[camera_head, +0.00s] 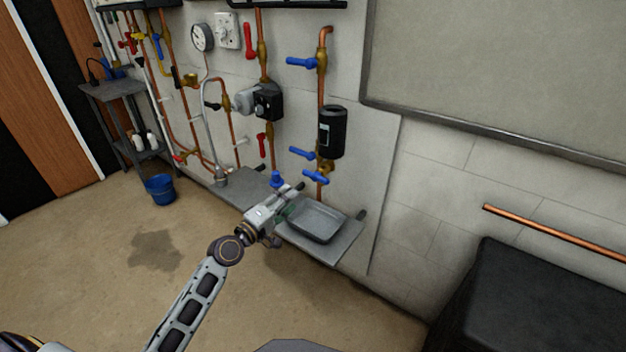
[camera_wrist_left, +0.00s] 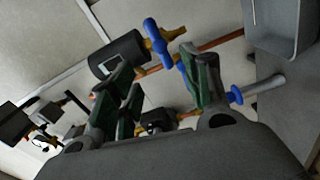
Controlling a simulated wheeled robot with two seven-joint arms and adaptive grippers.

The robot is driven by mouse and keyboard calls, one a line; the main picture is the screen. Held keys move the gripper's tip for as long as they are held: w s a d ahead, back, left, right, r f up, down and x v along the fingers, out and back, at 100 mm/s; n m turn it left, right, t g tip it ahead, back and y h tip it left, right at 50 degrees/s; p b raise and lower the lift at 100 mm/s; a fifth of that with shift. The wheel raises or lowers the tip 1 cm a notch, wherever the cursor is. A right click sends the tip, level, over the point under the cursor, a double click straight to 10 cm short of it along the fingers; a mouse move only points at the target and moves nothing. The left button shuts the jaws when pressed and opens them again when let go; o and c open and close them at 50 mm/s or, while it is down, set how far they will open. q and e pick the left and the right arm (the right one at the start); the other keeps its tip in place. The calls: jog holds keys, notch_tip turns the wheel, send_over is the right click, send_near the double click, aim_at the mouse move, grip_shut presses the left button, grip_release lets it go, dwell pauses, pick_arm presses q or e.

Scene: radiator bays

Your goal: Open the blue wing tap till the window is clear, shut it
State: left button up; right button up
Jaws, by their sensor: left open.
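The blue wing tap (camera_head: 315,178) sits on a brass fitting at the foot of the right copper pipe. It also shows in the left wrist view (camera_wrist_left: 152,38), beyond the fingers. Above it on the pipe is a black cylinder (camera_head: 333,145) with a small pale window (camera_head: 325,135); the window's contents are too small to judge. The cylinder also shows in the left wrist view (camera_wrist_left: 122,52). My left gripper (camera_head: 293,197) is open and empty, low and left of the wing tap, apart from it. In its wrist view the green-padded fingers (camera_wrist_left: 160,88) are spread. My right gripper is not in view.
A grey tray (camera_head: 320,237) rests on the low shelf (camera_head: 345,245) below the tap. Blue levers (camera_head: 302,153) and (camera_head: 300,62) are close by on the same pipe. A red lever (camera_head: 261,146) and a pump (camera_head: 268,101) are left. A blue bucket (camera_head: 161,189) stands on the floor.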

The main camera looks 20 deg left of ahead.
aim_at(313, 179)
pick_arm(q)
jog(key=shift+x, duration=5.5)
jog(key=shift+w+d, duration=0.25)
jog(key=shift+w, duration=0.35)
jog(key=shift+w+d, duration=0.15)
jog(key=shift+w, duration=0.25)
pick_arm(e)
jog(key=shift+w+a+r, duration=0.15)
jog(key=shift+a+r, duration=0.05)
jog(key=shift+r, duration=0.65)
pick_arm(q)
jog(key=c, duration=1.1)
